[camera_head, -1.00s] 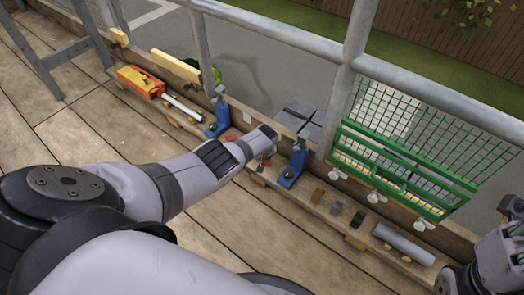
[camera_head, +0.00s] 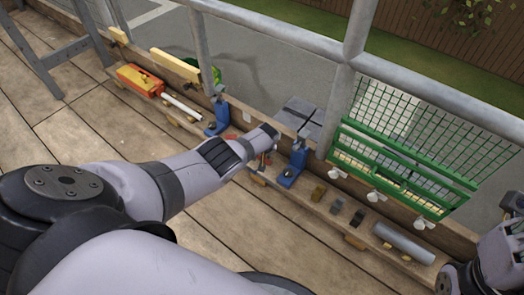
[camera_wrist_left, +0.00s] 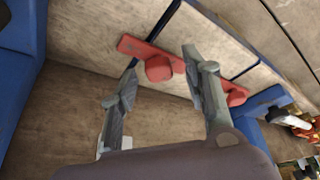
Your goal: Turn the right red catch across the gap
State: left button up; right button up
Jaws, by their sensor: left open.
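In the left wrist view, a red catch (camera_wrist_left: 130,46) with a round knob (camera_wrist_left: 159,68) lies on a wooden board. A second red piece (camera_wrist_left: 236,95) shows right of it, partly behind a finger; I cannot tell whether they are joined. My left gripper (camera_wrist_left: 162,88) is open, its fingers on either side of the knob and no clear contact visible. In the head view, my left gripper (camera_head: 267,143) is over the plank between two blue stands, largely hiding the catches. My right gripper (camera_head: 514,203) is at the right edge, partly cut off.
The left blue stand (camera_head: 217,117) and right blue stand (camera_head: 293,164) flank my left gripper. Small blocks (camera_head: 337,207) and a grey cylinder (camera_head: 404,243) lie along the plank. Metal railing and green mesh (camera_head: 400,165) stand behind. The wooden floor (camera_head: 235,235) in front is clear.

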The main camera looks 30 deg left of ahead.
pick_arm(q)
jog(key=shift+r, duration=0.1)
dwell(0.3)
jog(key=shift+d+r, duration=0.2)
jog(key=shift+r, duration=0.15)
jog(key=v, duration=1.1)
jog(key=shift+s, duration=0.2)
